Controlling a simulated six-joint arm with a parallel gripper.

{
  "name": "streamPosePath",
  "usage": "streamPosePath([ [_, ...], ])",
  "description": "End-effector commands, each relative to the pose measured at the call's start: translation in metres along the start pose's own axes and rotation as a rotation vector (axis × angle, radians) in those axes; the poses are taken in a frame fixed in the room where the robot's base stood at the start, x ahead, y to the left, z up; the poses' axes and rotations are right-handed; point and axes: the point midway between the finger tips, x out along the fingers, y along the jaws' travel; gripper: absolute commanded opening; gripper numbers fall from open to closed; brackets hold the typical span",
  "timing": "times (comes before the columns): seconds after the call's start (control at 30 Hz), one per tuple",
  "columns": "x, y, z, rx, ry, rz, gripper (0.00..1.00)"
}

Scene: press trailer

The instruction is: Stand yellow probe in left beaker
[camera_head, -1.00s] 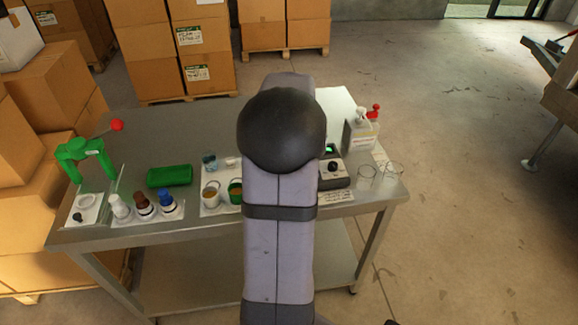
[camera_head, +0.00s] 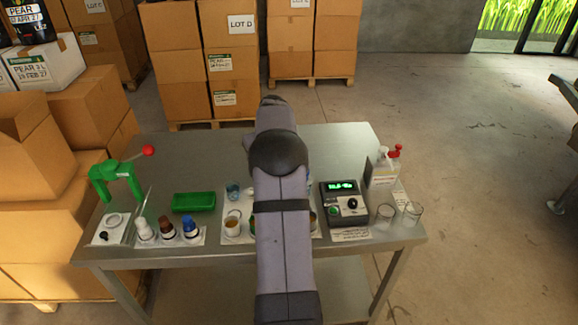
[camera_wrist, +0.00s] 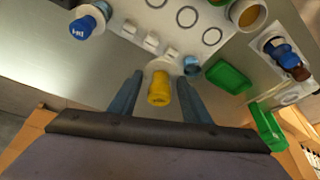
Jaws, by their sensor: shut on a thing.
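My gripper (camera_wrist: 159,82) is shut on the yellow probe (camera_wrist: 159,92), whose yellow body shows between the two fingers in the wrist view. A pale round part lies just beyond it; I cannot tell if they touch. In the head view my own arm hides the gripper and the probe.
A green tray (camera_head: 194,202), several small bottles (camera_head: 168,230) and a green press (camera_head: 117,182) are at left. The back right tabletop is clear.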

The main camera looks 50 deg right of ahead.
Motion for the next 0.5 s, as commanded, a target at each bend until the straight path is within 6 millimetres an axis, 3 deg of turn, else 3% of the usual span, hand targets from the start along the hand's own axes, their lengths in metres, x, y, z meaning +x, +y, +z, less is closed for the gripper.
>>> streamPosePath([
  [0.03, 0.006, -0.013, -0.013, -0.043, -0.001, -0.019, 0.16],
  [0.2, 0.028, -0.049, -0.04, -0.167, 0.004, -0.07, 0.16],
  [0.5, 0.048, -0.085, -0.059, -0.284, 0.012, -0.116, 0.16],
])
